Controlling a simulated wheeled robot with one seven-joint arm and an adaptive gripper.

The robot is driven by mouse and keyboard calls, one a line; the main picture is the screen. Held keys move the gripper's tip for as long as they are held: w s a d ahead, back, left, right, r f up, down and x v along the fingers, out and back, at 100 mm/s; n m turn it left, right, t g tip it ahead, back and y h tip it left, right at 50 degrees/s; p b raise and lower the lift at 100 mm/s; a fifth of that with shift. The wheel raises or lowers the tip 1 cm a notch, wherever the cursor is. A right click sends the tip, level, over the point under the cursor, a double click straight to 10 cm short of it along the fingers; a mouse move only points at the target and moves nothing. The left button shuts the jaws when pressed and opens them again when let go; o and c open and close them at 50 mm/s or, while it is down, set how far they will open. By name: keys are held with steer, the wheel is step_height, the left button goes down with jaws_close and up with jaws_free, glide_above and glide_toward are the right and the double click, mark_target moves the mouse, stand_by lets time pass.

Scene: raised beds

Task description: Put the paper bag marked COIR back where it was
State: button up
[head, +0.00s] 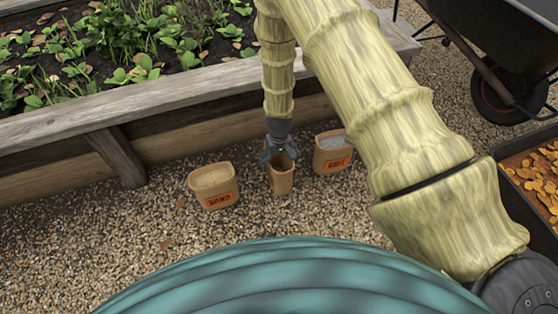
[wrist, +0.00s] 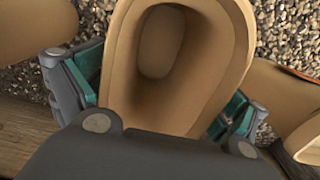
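Three tan paper bags stand in a row on the gravel beside the raised bed. My gripper (head: 281,158) points down at the middle bag (head: 281,182), which is narrower than the others. In the wrist view the middle bag (wrist: 118,60) is open-topped and looks empty, with a teal finger pad against each side; my gripper (wrist: 160,95) appears shut on it. The bag's base looks at or near the ground. The left bag (head: 212,178) and right bag (head: 331,141) are filled and have orange labels. I cannot read COIR on any bag.
The wooden raised bed (head: 190,95) with plants runs behind the bags. The two neighbouring bags stand close on either side of the middle one. A wheelbarrow (head: 505,50) and a dark tray of orange-brown pieces (head: 510,160) are at right. Gravel at left is free.

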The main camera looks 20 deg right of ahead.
mark_target(279, 164)
steer(key=shift+r, duration=0.15)
step_height(279, 164, up, 12)
steer(key=p, duration=0.5)
steer(key=shift+p, duration=0.4)
steer(key=s+d+f, duration=0.2)
steer(key=s+f, duration=0.2)
steer(key=s, duration=0.6)
steer(key=s+d+f, duration=0.2)
steer(key=s+f, duration=0.2)
steer(key=s, duration=2.2)
steer(key=shift+s+a+r+m, duration=0.15)
steer(key=shift+a+r+m, duration=0.1)
steer(key=shift+r+m, duration=0.2)
